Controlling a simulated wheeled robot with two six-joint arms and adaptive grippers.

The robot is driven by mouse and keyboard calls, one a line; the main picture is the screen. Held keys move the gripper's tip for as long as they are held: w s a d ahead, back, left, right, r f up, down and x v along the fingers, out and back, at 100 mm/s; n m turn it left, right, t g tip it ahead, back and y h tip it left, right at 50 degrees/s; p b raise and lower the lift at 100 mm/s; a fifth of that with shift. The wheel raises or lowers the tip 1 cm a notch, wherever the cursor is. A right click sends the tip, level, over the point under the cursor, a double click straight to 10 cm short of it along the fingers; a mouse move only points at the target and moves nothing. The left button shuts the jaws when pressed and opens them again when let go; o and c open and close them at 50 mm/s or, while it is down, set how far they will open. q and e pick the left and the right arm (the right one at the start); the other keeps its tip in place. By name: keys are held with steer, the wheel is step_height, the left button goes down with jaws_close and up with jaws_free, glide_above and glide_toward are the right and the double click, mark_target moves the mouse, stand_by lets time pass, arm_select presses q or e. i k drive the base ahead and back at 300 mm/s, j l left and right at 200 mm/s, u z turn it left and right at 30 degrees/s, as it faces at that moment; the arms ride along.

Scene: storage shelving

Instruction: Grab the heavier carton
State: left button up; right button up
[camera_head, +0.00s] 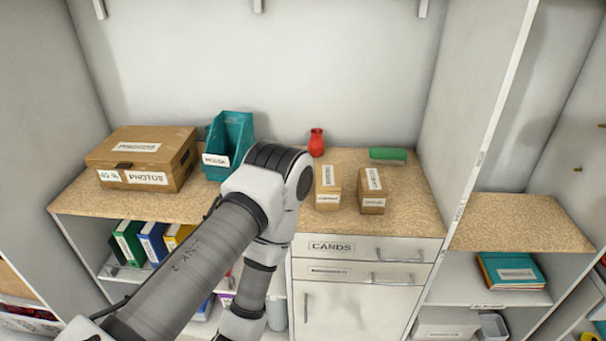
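A large brown carton (150,158) labelled "PHOTOS" sits on the left of the wooden countertop; a smaller label beside that word is hard to read. Two small brown cartons stand close together right of the middle, one on the left (327,200) and one on the right (372,203). Both carry white labels too small to read. My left arm comes in from the lower left, bends in front of the counter and points down. Its gripper is below the picture edge. My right arm and gripper do not show.
A teal file holder (230,143) stands right of the large carton. A red vase (316,142) and a green-topped box (388,156) are at the back. Drawers (365,250) and binders (150,243) are below. The countertop's right front is clear.

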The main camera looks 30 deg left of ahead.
mark_target(328, 183)
steer(key=i+j+u, duration=0.2)
steer(key=i+u, duration=0.2)
steer(key=i, duration=0.15)
steer(key=i+u, duration=0.4)
steer(key=i, duration=0.2)
